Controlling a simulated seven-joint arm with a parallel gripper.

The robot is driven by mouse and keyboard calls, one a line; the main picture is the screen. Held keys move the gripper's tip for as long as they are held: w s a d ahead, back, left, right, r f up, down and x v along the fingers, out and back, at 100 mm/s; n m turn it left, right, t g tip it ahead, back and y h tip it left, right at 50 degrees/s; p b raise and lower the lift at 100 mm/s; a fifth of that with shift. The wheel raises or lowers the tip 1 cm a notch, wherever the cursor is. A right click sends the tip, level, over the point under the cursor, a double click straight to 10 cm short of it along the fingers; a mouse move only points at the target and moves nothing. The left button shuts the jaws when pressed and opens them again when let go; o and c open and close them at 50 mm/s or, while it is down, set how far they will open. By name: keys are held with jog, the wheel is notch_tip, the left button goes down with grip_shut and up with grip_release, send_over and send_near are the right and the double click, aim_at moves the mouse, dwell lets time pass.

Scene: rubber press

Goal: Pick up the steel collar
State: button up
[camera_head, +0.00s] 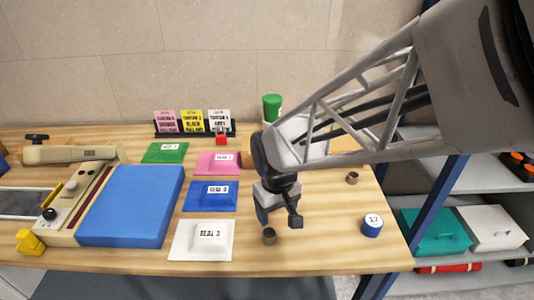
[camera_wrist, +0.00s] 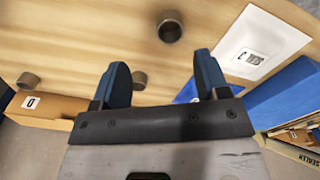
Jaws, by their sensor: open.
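Several small ring-like collars are in view, and I cannot tell for sure which is the steel one. In the head view a brownish-grey collar (camera_head: 269,237) stands near the table's front edge, just below my gripper (camera_head: 279,216). Another collar (camera_head: 353,178) stands further back to the right. In the wrist view a dark hollow collar (camera_wrist: 171,27) lies beyond the fingertips of my gripper (camera_wrist: 161,62). A second collar (camera_wrist: 139,80) shows between the fingers, and a third (camera_wrist: 28,80) is at the left. My gripper is open, with nothing held.
The white SEAL 3 sheet (camera_head: 201,240) and blue sheet (camera_head: 210,196) lie left of my gripper. A blue cylinder marked 17 (camera_head: 372,225) stands at the right. A large blue pad (camera_head: 130,206) is at the left. A box (camera_wrist: 55,107) shows in the wrist view.

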aim_at(268, 232)
jog(key=shift+w+a+f+n, duration=0.15)
jog(key=shift+a+f+n, duration=0.05)
jog(key=shift+a+f, duration=0.35)
jog(key=shift+w+a+f+n, duration=0.2)
jog(key=shift+a+f, duration=0.2)
jog(key=shift+a, duration=0.15)
jog(key=shift+f, duration=0.1)
jog(key=shift+f, duration=1.2)
jog(key=shift+f, duration=0.15)
jog(key=shift+w+d+f, duration=0.15)
jog(key=shift+f, duration=2.3)
